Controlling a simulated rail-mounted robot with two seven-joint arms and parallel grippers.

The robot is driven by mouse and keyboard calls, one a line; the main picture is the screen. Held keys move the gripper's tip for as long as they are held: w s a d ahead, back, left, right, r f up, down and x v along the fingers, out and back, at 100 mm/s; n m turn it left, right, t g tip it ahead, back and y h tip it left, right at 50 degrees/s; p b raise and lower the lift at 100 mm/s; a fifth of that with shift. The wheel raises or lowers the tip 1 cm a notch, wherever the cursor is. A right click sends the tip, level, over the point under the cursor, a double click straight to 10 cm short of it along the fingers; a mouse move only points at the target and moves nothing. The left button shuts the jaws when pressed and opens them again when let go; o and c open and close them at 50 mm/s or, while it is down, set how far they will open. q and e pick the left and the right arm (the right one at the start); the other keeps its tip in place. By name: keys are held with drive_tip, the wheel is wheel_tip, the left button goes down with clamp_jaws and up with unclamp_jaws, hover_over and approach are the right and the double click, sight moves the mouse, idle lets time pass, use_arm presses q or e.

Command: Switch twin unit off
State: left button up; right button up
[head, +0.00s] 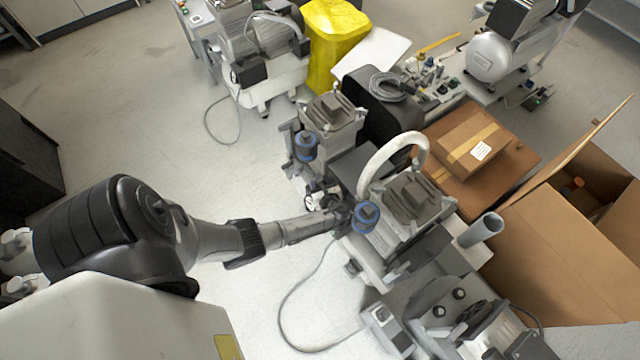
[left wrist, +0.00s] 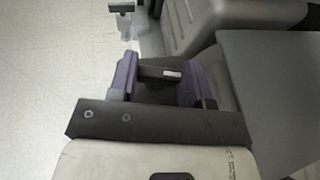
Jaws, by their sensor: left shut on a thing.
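The twin unit is a grey compressor with two finned motor heads, one farther back (head: 333,112) and one nearer (head: 408,203), each with a blue-capped filter at its side. My left gripper (head: 343,212) reaches in from the left to the near side of the unit, between the two heads. In the left wrist view its purple-padded fingers (left wrist: 160,80) are closed around a small dark bar-like switch part (left wrist: 158,73) with a white mark. The dark body (left wrist: 195,25) of the unit lies just beyond. The switch's on or off position cannot be told. My right gripper is out of view.
A white curved hose (head: 392,150) arches over the nearer head. Cardboard boxes (head: 470,143) and a large open carton (head: 565,250) stand to the right. Another compressor (head: 265,60) and a yellow bin (head: 335,35) stand behind.

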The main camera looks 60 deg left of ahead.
use_arm(q)
drive_tip(key=o, duration=0.9)
drive_tip(key=shift+t, duration=0.3)
